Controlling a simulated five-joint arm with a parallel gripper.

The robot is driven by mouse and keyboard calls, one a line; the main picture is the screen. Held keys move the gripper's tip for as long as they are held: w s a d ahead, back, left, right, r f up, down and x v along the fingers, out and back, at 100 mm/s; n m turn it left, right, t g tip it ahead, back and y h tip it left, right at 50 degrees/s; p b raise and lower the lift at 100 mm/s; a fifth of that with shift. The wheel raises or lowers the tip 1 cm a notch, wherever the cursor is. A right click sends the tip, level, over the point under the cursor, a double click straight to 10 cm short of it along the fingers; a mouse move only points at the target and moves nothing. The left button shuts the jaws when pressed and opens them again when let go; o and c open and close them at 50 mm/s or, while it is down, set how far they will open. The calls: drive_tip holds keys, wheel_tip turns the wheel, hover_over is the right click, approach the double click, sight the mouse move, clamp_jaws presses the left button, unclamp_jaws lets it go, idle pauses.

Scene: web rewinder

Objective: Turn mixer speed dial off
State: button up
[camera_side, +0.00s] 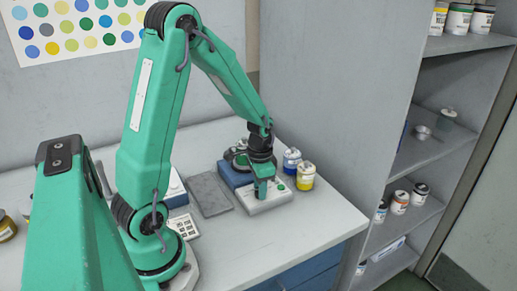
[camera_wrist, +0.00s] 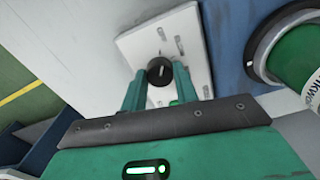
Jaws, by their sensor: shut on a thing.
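The mixer (camera_side: 270,204) stands on the bench, with a white front control panel and a blue body behind it. My gripper (camera_side: 262,194) points straight down over that panel. In the wrist view, the black round speed dial (camera_wrist: 160,70) sits on the white panel (camera_wrist: 135,42) and has a pale pointer line on its face. The two green fingers of my gripper (camera_wrist: 158,88) are at either side of the dial and shut on it. A small green light shows on the panel, partly hidden behind a finger. In the side view the dial is hidden by the gripper.
A blue-labelled jar (camera_side: 291,160) and a yellow jar (camera_side: 305,177) stand close to the mixer's right. The bench front (camera_side: 290,232) is clear. A shelf unit (camera_side: 425,150) stands at right.

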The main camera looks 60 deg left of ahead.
drive_tip(key=shift+n, duration=0.9)
drive_tip(key=o, duration=1)
drive_tip(key=shift+c, duration=0.2)
drive_tip(key=shift+r, duration=0.15)
drive_tip(key=shift+r, duration=3.8)
